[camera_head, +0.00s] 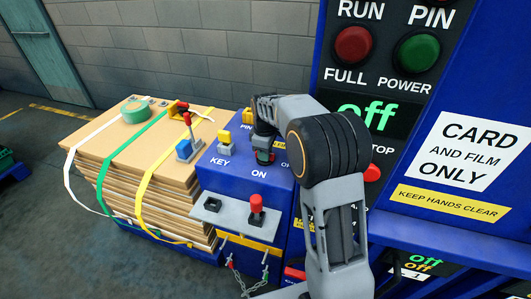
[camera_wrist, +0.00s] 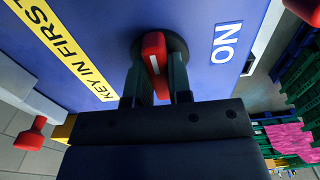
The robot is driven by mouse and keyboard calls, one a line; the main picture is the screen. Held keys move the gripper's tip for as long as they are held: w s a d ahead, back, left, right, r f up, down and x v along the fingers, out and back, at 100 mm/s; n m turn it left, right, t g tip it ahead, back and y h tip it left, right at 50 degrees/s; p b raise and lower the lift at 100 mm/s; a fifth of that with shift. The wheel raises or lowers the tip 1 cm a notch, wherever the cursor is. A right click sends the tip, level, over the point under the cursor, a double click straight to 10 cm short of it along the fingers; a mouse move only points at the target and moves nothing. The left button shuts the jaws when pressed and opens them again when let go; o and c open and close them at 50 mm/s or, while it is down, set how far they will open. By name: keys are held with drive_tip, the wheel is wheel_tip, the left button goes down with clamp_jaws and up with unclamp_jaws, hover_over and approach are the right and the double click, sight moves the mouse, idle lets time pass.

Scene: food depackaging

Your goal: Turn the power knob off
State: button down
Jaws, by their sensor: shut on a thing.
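The power knob (camera_wrist: 154,45) is red with a white line and sits on a dark round base on the blue panel. In the wrist view, my gripper (camera_wrist: 155,82) is shut on the knob, one finger on each side. The word "NO" or "ON" reads sideways to the right of the knob, and "KEY IN FIRST" runs on a yellow strip at left. In the head view, my gripper (camera_head: 263,155) is at the blue cabinet's top, by the "ON" label, and my arm mostly hides the knob. The large display (camera_head: 368,113) reads "off" in green.
A tall blue panel carries a red button (camera_head: 353,45) and a green button (camera_head: 416,52). A red-handled lever (camera_head: 256,207) stands on the cabinet's front. A strapped cardboard stack (camera_head: 135,165) stands at left. Open floor (camera_head: 45,230) lies left of it.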

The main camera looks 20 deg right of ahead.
idle(0.5)
drive_tip(key=c, duration=1)
unclamp_jaws()
drive_tip(key=shift+c, duration=0.2)
drive_tip(key=shift+r, duration=0.1)
wheel_tip(320, 180, up, 14)
drive_tip(key=shift+f, duration=0.2)
